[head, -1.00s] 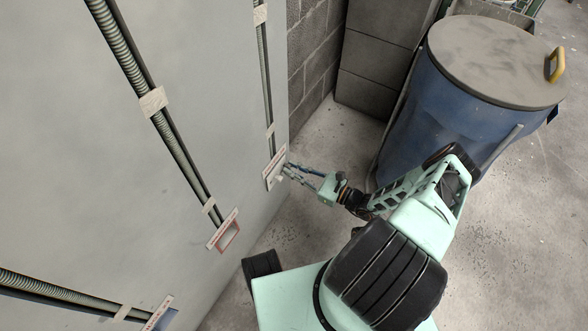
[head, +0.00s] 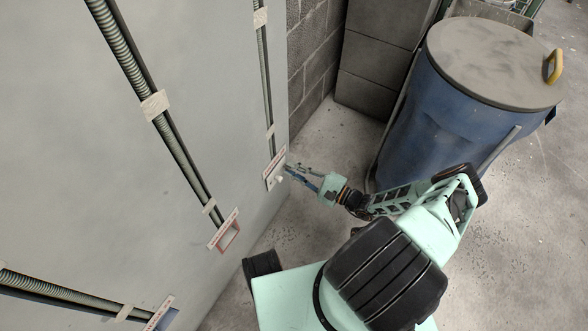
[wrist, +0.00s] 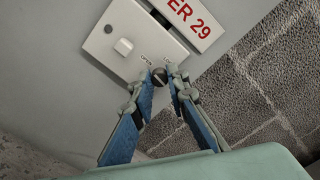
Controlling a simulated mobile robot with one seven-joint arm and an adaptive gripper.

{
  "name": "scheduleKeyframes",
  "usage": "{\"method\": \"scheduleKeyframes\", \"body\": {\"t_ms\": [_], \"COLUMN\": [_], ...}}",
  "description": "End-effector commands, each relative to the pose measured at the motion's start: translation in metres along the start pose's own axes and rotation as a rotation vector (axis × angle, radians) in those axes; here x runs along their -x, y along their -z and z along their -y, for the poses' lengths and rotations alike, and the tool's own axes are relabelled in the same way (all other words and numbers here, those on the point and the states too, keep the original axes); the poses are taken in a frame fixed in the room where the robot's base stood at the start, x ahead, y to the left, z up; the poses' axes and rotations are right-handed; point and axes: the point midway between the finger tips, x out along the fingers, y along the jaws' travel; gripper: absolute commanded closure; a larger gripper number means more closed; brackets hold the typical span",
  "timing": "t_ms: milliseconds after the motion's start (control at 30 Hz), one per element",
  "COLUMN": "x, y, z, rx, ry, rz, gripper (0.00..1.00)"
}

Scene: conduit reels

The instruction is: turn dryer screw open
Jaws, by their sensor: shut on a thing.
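A pale plate (wrist: 135,35) on the wall carries a white square knob (wrist: 123,46) and a dark round screw (wrist: 160,76). Small lettering is printed beside the screw. In the head view the plate (head: 269,173) is low on the wall near its right edge. My gripper (wrist: 162,78) has its two blue-padded fingers on either side of the screw head and is shut on it. In the head view my gripper (head: 288,171) reaches the plate from the right. The screw itself is too small to make out there.
A white label with red letters "ER 29" (wrist: 188,17) sits above the plate. Ribbed conduits (head: 125,50) run down the wall to other labelled plates, one with a red frame (head: 228,237).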

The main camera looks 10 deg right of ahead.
Motion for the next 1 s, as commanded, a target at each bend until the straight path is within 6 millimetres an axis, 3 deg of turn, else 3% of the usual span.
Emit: {"method": "scheduleKeyframes", "body": {"t_ms": [333, 833, 867, 1000], "x": [0.0, -0.0001, -0.0001, -0.0001], "y": [0.0003, 0.0003, 0.0003, 0.0002], "z": [0.0005, 0.0003, 0.0003, 0.0003], "rx": [0.12, 0.135, 0.135, 0.135], "ry": [0.0, 0.0, 0.0, 0.0], "rz": [-0.001, -0.001, -0.001, 0.0], "gripper": [1.0, 1.0, 0.83, 0.68]}}
